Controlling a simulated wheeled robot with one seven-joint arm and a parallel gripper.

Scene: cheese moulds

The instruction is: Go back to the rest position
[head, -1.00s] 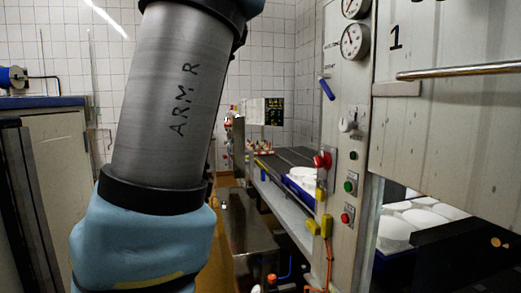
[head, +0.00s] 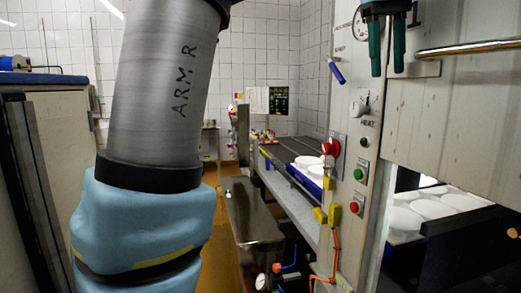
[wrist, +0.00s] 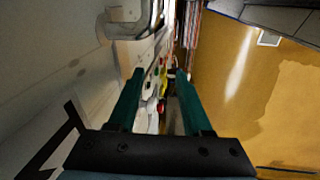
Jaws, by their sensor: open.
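My gripper (head: 388,42) is at the top right of the head view, its two green fingers pointing down and apart, with nothing between them. It is in front of the machine's upper panel, left of the metal handle bar (head: 470,46). In the wrist view my gripper (wrist: 160,82) also shows open and empty, with the machine's front to the left and the ochre floor (wrist: 235,90) to the right. My grey arm link, marked ARM R, fills the left middle of the head view.
The control panel (head: 348,160) has a red button (head: 331,147), a green button and a blue lever (head: 336,71). White moulds (head: 430,207) lie inside the machine opening; more sit in a blue tray (head: 305,182) on the conveyor. A steel box (head: 250,215) stands on the floor. A cabinet (head: 60,150) is at left.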

